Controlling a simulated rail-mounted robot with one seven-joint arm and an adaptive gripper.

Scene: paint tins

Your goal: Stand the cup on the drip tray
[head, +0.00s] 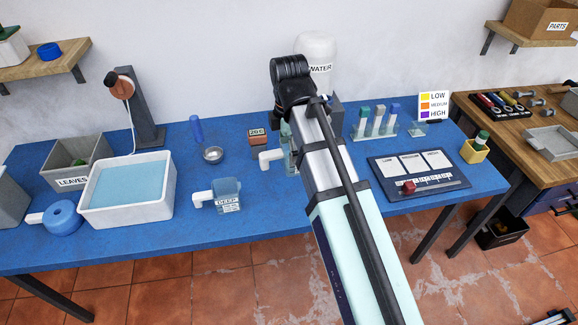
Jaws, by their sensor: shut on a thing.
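A clear bluish cup (289,154) with a white handle (270,156) is in the head view, just left of my arm and partly hidden by it. My gripper (285,118) is mostly hidden behind my dark wrist; it is shut on this cup from above. Whether the cup's base touches the table cannot be told. The white water tank (318,52) marked WATER stands behind my wrist, with a dark grey stand (337,110) below it. The drip tray cannot be made out; my arm covers that area.
Another clear cup (227,195) marked DEEP stands front left on the blue table (280,214). Further left are a white basin (126,206) of blue liquid and a LEAVES box (75,163). Right are a vial rack (374,130) and a dark slider board (418,174).

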